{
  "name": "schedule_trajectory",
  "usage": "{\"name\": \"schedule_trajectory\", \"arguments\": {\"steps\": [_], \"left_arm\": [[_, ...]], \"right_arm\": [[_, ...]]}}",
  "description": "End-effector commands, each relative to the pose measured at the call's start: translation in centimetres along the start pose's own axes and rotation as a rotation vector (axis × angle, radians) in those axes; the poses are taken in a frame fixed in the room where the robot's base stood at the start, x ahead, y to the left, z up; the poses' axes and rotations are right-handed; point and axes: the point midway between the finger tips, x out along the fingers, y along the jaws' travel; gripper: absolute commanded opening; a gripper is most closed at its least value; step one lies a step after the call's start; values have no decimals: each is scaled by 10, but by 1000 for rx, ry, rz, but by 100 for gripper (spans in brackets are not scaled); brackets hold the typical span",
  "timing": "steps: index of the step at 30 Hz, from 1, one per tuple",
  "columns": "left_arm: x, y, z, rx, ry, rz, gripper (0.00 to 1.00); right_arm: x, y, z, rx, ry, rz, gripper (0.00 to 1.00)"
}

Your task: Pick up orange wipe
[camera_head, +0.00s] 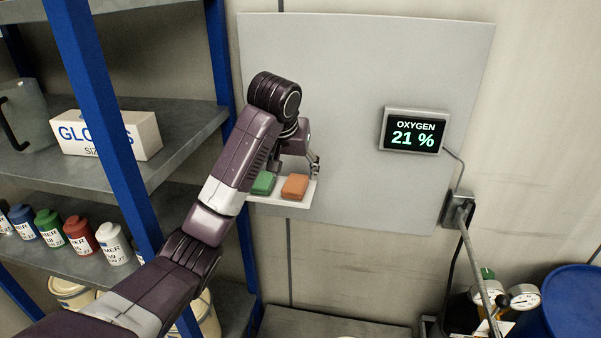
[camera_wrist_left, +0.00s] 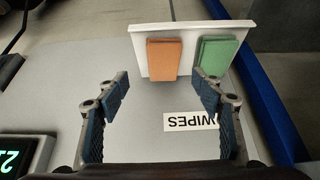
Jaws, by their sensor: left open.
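The orange wipe (camera_head: 295,187) sits at the right end of a small white ledge on the grey wall panel. A green wipe (camera_head: 263,183) sits just left of it. My left gripper (camera_head: 298,165) is at the ledge, just above and behind the wipes in the head view. In the left wrist view the gripper (camera_wrist_left: 162,95) is open and empty. There the orange wipe (camera_wrist_left: 163,60) lies ahead, between the fingers' lines and apart from them. The green wipe (camera_wrist_left: 215,56) is beyond the right finger. My right gripper is not in view.
The white ledge (camera_wrist_left: 188,30) holds both wipes, with a "WIPES" label (camera_wrist_left: 190,121) on the panel. An oxygen display (camera_head: 412,132) is on the panel at right. A blue-post shelf (camera_head: 107,120) stands close on the left. A blue drum (camera_head: 575,305) and gauges are lower right.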

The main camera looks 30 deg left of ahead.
Motion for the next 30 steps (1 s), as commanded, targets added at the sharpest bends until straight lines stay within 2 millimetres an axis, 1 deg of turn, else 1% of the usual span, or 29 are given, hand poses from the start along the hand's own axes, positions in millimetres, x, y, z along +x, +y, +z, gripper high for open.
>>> {"name": "schedule_trajectory", "arguments": {"steps": [2, 5, 11, 14, 18, 22, 25, 30], "left_arm": [[0, 0, -1, -1, -1, -1, 61], [6, -1, -1, -1, -4, -2, 61], [27, -2, -2, -2, -3, -2, 61], [36, -4, -2, -2, -5, -3, 61], [54, -7, -3, -3, -5, -3, 61], [71, -6, -3, -1, -2, -1, 61], [76, -6, -2, -1, -1, -1, 61], [77, -6, -2, -1, 1, 0, 61]], "right_arm": [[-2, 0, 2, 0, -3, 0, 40], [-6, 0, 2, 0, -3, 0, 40], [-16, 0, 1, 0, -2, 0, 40], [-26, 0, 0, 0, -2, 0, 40], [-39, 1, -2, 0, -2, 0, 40], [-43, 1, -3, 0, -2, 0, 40], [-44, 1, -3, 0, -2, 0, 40], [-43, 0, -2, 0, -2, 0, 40]]}}
